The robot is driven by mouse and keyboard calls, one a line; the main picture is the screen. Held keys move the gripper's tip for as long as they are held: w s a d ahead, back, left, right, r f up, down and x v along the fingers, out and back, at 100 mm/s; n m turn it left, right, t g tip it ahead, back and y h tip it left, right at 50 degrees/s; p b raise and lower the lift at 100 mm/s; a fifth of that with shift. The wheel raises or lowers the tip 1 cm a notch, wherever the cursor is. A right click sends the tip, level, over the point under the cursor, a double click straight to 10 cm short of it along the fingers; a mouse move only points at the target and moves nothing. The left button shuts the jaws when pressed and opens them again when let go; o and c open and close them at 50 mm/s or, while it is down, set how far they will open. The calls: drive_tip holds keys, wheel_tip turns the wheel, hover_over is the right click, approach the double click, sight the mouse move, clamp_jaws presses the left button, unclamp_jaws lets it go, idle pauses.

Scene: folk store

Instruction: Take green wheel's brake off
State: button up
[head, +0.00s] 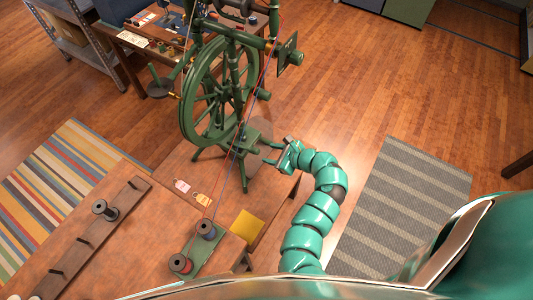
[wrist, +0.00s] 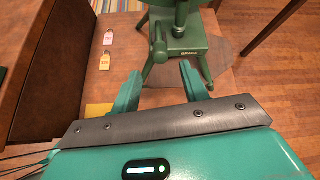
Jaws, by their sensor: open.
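The green spinning wheel (head: 205,100) stands upright on a low wooden platform in the head view. In the wrist view its base block (wrist: 188,42) carries a label that appears to read BRAKE. A green knobbed lever (wrist: 158,45) stands at the left side of that block, roughly upright. My gripper (wrist: 160,86) is open and empty, its two fingers apart and pointing at the block, with the lever ahead between them and not visibly touched. In the head view my gripper (head: 270,153) is just right of the wheel's base.
Red and blue threads run from the wheel down to a green spool holder (head: 191,254). Two paper tags (head: 182,186) and a yellow square (head: 246,226) lie nearby. A wooden table (head: 75,235) is at left. A striped grey rug (head: 400,205) lies on clear floor at right.

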drive_tip(key=b+v, duration=0.1)
drive_tip(key=v, duration=0.8)
drive_tip(key=shift+b, duration=0.3)
idle(0.5)
